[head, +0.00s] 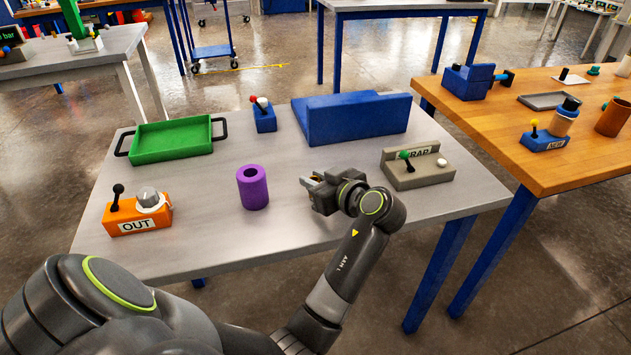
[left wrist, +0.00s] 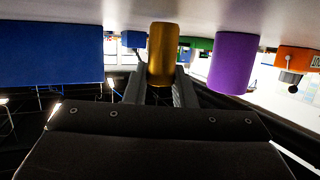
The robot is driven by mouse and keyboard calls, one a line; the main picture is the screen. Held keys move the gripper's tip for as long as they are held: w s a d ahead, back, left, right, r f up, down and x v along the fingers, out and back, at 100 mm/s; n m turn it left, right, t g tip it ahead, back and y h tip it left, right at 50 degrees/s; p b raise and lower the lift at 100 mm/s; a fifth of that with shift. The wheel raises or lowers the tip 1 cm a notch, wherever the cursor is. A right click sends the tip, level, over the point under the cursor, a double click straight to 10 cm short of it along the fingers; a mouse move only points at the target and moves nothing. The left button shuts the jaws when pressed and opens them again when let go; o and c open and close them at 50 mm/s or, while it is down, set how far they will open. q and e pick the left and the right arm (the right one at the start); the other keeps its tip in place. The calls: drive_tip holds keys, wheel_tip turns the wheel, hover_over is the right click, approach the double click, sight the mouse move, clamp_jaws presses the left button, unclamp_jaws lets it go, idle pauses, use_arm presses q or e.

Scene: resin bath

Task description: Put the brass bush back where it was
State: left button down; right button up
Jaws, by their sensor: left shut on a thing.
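The brass bush (left wrist: 163,55) is a gold-brown cylinder held between the fingers of my left gripper (left wrist: 160,84) in the left wrist view, which shows the scene upside down. In the head view my left gripper (head: 311,182) is low over the middle of the grey table, right of the purple hollow cylinder (head: 252,187) and in front of the blue angled block. The bush is mostly hidden by the gripper there. I cannot tell whether it touches the tabletop. My right gripper is not in view.
On the grey table (head: 290,220) are a green tray (head: 172,141), an orange OUT box (head: 138,214), a small blue switch box (head: 264,117), the blue angled block (head: 355,122) and a grey lever box (head: 418,170). A wooden table (head: 560,165) adjoins at right. The front middle is clear.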

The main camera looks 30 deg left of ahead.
use_arm(q)
drive_tip(key=shift+f, duration=0.2)
drive_tip(key=c, duration=1.6)
unclamp_jaws()
drive_tip(key=shift+f, duration=0.15)
drive_tip(key=o, duration=0.4)
drive_tip(key=shift+r, duration=0.25)
